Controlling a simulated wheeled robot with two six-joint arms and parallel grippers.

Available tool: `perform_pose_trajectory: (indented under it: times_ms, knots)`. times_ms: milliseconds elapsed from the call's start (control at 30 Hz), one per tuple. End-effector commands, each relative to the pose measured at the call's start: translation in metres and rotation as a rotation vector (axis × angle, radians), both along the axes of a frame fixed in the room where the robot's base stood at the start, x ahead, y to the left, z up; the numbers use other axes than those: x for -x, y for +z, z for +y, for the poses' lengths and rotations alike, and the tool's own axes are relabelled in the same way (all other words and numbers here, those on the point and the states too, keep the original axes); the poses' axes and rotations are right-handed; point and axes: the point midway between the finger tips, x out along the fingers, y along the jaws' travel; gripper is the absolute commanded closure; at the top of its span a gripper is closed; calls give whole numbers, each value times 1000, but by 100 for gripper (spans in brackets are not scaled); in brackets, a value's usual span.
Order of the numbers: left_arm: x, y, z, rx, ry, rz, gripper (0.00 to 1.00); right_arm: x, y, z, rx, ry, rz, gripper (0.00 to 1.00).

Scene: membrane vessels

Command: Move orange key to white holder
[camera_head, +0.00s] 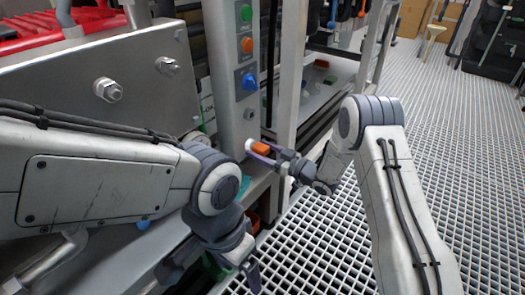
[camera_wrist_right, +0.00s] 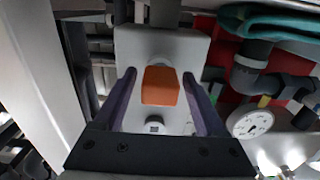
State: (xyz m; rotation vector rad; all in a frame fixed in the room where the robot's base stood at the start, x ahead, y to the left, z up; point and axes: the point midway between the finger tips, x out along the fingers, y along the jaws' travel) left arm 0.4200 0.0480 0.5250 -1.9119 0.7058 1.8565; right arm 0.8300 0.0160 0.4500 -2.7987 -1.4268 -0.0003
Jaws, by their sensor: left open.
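The orange key (camera_head: 260,148) is at the white holder (camera_head: 249,145), low on the grey upright panel. In the right wrist view the key (camera_wrist_right: 160,86) stands in front of the pale round holder (camera_wrist_right: 158,60), which it partly hides; I cannot tell how deep it sits. My right gripper (camera_head: 262,152) is at the key, and in the right wrist view its two purple fingers (camera_wrist_right: 160,80) stand on either side of the key with gaps visible. My left gripper (camera_head: 248,278) is open, low in the head view, away from the key.
The grey panel (camera_head: 223,75) carries a green knob (camera_head: 246,13), another orange piece (camera_head: 247,45) and a blue knob (camera_head: 249,82) above the holder. A pressure gauge (camera_wrist_right: 251,123) and pipes are at right in the wrist view. Grated floor (camera_head: 440,110) is open at right.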

Motion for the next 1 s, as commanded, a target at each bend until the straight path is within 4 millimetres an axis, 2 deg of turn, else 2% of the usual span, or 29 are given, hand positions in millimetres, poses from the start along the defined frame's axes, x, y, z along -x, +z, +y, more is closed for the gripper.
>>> perform_pose_trajectory:
  times_ms: [367, 467, 800, 1000]
  knots:
    - [0, 2, 0, 0, 0, 0, 16, 2, 1, -3, 1, -2, 2, 19]
    - [0, 9, 0, 0, 0, 0, 16, 7, 2, -13, 2, -4, 3, 19]
    - [0, 37, 0, 0, 0, 0, 16, 46, 3, -65, -2, -5, 4, 19]
    - [0, 43, 0, 0, 0, 0, 16, 60, 1, -83, 0, -2, 1, 19]
